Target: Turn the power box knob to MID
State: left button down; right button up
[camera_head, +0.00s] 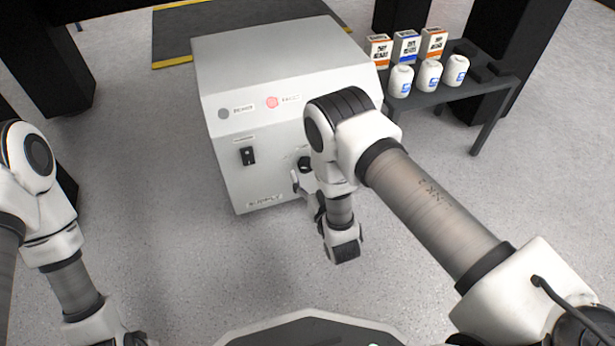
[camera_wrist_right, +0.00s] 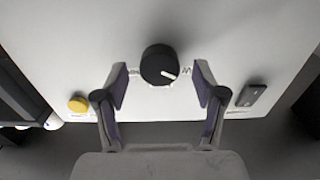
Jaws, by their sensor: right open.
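The power box (camera_head: 285,85) is a large pale box on the floor in the head view. Its black round knob (camera_head: 305,163) is on the front face, partly hidden by my right arm. In the right wrist view the knob (camera_wrist_right: 158,62) has a white pointer line aimed to the lower right; the small marks beside it are unreadable. My right gripper (camera_wrist_right: 159,68) is open, its fingers on either side of the knob with gaps showing. In the head view it (camera_head: 301,180) is at the box front. My left gripper (camera_head: 135,338) is barely visible at the bottom edge.
A black rocker switch (camera_head: 248,156), a grey lamp (camera_head: 224,113) and a red lamp (camera_head: 272,102) are on the box front. A yellow button (camera_wrist_right: 78,103) shows in the wrist view. A dark side table (camera_head: 440,98) bears bottles and cartons. The floor left of the box is clear.

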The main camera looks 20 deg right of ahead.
pick_arm(q)
jog(key=shift+w+f, duration=0.15)
jog(key=shift+f, duration=0.55)
pick_arm(e)
jog(key=shift+w+f, duration=0.2)
jog(key=shift+w, duration=0.5)
pick_arm(q)
jog(key=shift+b, duration=0.3)
pick_arm(e)
jog(key=shift+w+r, duration=0.15)
jog(key=shift+w, duration=0.2)
jog(key=c, duration=1.1)
jog(key=shift+c, duration=0.2)
pick_arm(q)
jog(key=shift+r, duration=0.1)
pick_arm(e)
jog(key=shift+r, duration=0.1)
